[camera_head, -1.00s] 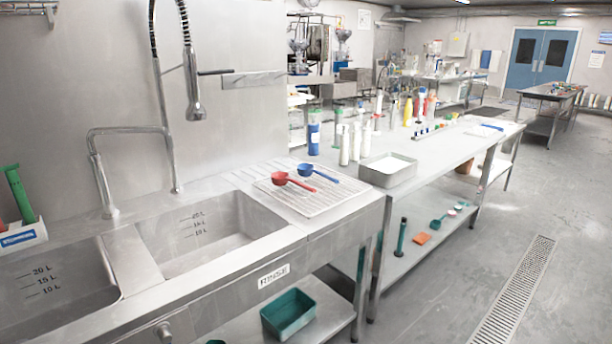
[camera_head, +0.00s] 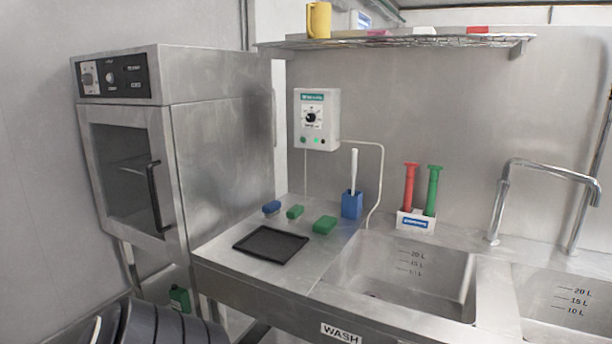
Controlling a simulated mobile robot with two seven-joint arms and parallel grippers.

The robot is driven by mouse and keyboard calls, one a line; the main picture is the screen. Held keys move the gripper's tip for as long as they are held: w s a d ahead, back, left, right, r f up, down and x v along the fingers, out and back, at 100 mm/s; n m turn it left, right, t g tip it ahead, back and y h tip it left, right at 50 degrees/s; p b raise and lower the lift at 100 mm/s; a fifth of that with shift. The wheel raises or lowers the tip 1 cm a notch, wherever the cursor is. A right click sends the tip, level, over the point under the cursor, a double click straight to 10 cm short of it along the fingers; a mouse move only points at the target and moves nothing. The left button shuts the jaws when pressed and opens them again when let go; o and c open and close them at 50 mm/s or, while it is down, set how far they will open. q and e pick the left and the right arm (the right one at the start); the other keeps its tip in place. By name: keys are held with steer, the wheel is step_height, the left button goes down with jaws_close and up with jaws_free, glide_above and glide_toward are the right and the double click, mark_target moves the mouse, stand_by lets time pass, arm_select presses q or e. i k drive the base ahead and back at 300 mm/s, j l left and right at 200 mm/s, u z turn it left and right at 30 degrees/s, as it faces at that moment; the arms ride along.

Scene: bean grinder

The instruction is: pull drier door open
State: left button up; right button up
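The drier (camera_head: 195,140) is a steel cabinet on the left, with a dark control panel (camera_head: 112,77) across the top of its front. Its door (camera_head: 165,130) has a dark glass window (camera_head: 120,175) and looks shut. A black vertical bar handle (camera_head: 154,196) sits on the right side of the door. A shelf shows faintly through the glass.
A steel counter stands right of the drier, with a black tray (camera_head: 270,245), sponges (camera_head: 325,225), and a wash sink (camera_head: 410,275). A wire shelf (camera_head: 400,41) hangs above. Dark grey curved shapes (camera_head: 150,325) fill the lower left, below the drier.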

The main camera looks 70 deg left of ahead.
mark_target(172, 247)
steer(key=u, duration=3.2)
